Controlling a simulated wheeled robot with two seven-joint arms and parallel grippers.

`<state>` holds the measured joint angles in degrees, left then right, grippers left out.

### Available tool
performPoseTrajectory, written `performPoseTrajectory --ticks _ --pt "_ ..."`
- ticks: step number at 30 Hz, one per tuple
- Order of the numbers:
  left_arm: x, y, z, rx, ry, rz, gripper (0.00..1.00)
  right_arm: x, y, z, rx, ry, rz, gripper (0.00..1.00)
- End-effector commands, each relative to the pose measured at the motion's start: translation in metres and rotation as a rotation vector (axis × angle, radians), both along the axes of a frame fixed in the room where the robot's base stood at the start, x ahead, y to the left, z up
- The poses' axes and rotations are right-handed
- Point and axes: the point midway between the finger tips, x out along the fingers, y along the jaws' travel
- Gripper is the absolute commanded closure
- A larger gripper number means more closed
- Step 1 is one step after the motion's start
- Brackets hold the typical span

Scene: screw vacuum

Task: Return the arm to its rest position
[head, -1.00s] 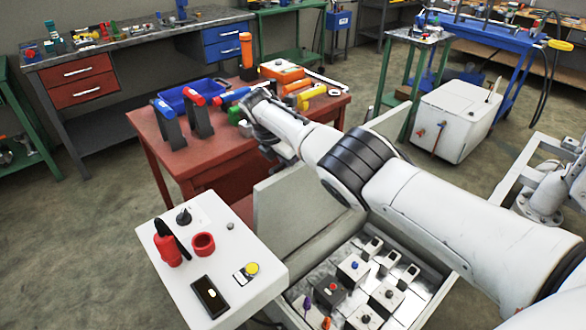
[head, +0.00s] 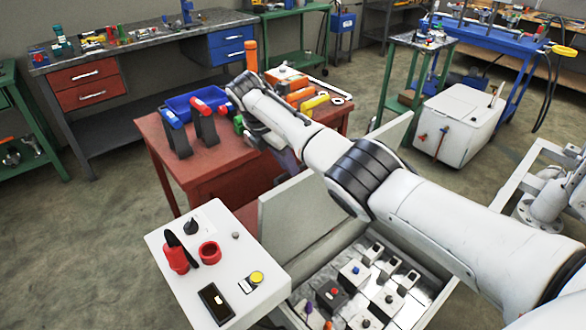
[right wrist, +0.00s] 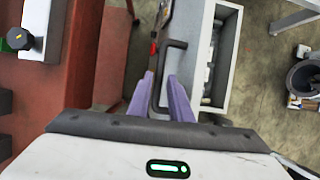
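My right arm (head: 300,135) reaches from the lower right across to the red table, its wrist end over the table's right part. My right gripper (right wrist: 160,78) shows in the right wrist view as two purple fingers standing apart. A dark bent rod (right wrist: 172,62) shows between them in the picture; I cannot tell whether the fingers touch it. In the head view the right gripper (head: 286,160) is partly hidden by the arm and points down by the table's right edge. My left gripper is not in view.
The red table (head: 208,165) carries a blue bin (head: 190,103), tools in stands and an orange cylinder (head: 250,56). The white control panel (head: 218,255) and the open metal case (head: 300,215) with several small blocks stand in front. Floor at left is clear.

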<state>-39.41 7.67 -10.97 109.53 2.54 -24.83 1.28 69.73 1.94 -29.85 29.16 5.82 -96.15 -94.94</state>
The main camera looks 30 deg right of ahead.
Motion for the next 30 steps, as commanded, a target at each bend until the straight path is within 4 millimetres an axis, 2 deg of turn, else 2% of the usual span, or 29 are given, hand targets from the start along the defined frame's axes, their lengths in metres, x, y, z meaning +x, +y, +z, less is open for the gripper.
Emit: performPoseTrajectory --ticks 6,23,26,30 --pt "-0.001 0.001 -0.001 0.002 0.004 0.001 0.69 -0.001 0.007 0.017 0.0 -0.001 0.0 0.81" --pt "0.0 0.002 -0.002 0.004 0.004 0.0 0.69 0.001 0.006 0.018 -0.008 -0.022 -0.022 0.81" --pt "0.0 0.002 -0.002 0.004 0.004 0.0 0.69 0.009 -0.004 0.02 -0.04 -0.116 -0.12 0.81" --pt "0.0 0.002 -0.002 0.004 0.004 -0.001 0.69 0.032 -0.032 0.033 -0.104 -0.412 -0.383 0.81"
